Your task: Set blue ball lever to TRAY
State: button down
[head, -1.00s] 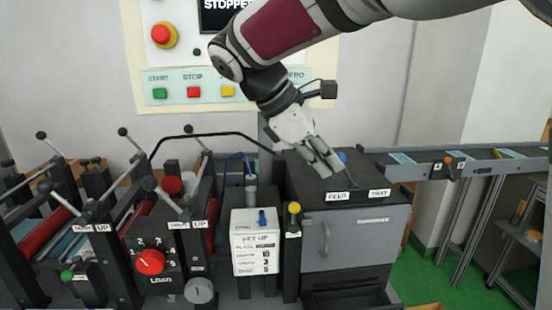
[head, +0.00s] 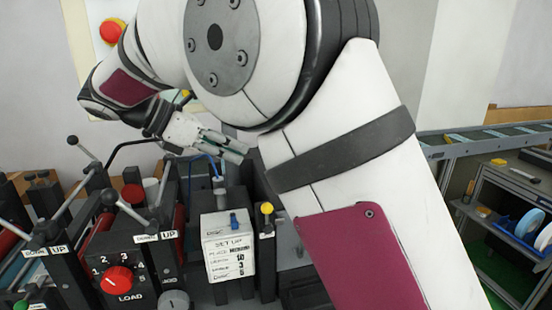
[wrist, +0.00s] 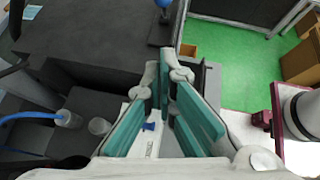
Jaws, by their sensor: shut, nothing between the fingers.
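The blue ball lever (wrist: 163,4) shows at the top edge of the wrist view, standing on the dark top of a machine box (wrist: 95,35). Only the lower part of its blue ball and its dark mount are in frame. In the head view my arm hides the lever and the FEED and TRAY labels, so I cannot tell which way it is set. My gripper (head: 243,152) is shut and empty, apart from the lever. In the wrist view its teal-padded fingers (wrist: 168,62) are below the lever in the picture.
A white set-up card (head: 228,252) with a small blue lever stands below the gripper in the head view. A yellow ball lever (head: 267,208) is beside it. Rollers and a red LOAD dial (head: 117,280) are at left. A conveyor (head: 490,140) runs at right.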

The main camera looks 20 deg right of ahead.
jog(key=p+x, duration=0.2)
jog(key=x, duration=0.7)
jog(key=shift+s+d+f+p, duration=0.1)
jog(key=shift+s+d+p, duration=0.05)
jog(key=shift+d+p, duration=0.25)
jog(key=shift+w+d+r+p, duration=0.1)
jog(key=shift+w+d+p, duration=0.1)
jog(key=shift+d, duration=0.45)
jog(key=shift+w+d+r+p, duration=0.1)
jog(key=shift+w+d+p, duration=0.05)
jog(key=shift+d, duration=0.5)
jog(key=shift+w+d+r+p, duration=0.1)
jog(key=shift+w+d+p, duration=0.1)
jog(key=shift+d, duration=0.45)
jog(key=shift+d+r, duration=0.1)
jog(key=shift+d+r+y, duration=0.2)
jog(key=shift+y, duration=0.1)
